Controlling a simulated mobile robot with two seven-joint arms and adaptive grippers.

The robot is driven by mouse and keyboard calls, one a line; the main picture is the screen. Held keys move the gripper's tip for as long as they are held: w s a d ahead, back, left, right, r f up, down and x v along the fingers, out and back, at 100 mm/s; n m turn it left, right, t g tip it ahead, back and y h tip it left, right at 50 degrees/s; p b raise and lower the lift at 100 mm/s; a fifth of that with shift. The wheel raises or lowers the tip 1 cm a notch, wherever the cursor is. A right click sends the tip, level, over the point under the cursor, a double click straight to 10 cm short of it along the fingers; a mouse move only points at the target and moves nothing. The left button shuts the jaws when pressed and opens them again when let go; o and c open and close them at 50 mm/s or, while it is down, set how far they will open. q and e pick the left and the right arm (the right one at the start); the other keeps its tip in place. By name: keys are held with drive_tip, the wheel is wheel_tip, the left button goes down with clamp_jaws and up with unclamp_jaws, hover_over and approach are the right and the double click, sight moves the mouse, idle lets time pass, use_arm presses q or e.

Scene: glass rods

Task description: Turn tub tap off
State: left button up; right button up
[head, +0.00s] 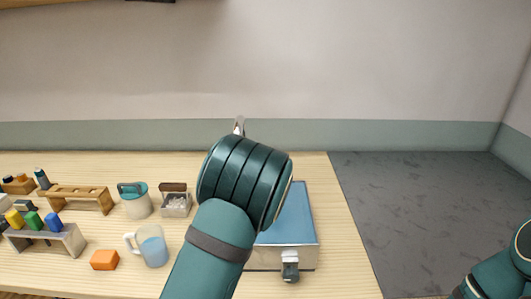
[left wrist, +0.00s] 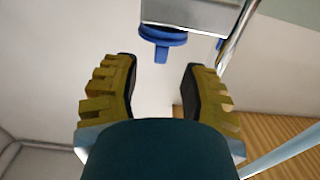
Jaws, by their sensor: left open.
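In the left wrist view, a blue tap handle (left wrist: 161,38) with a short tab sits under a grey metal block (left wrist: 190,12), beside a chrome pipe (left wrist: 236,38). My left gripper (left wrist: 158,78) is open and empty, its yellow-brown fingers to either side and short of the handle. In the head view, my left arm covers the gripper and part of the metal tub (head: 307,258) with a blue inside. A metal tip (head: 239,125) shows above my wrist; I cannot tell if it is the tap's pipe. A dark fitting (head: 290,270) is on the tub's front.
To the left on the wooden table (head: 335,285) are a blue-filled jug (head: 153,248), an orange block (head: 104,260), a rack with coloured pieces (head: 65,240), a lidded pot (head: 134,203) and a small box (head: 175,205). Grey floor lies right of the table.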

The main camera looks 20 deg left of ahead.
use_arm(q)
drive_tip(key=shift+x, duration=2.4)
drive_tip(key=shift+o, duration=0.2)
clamp_jaws()
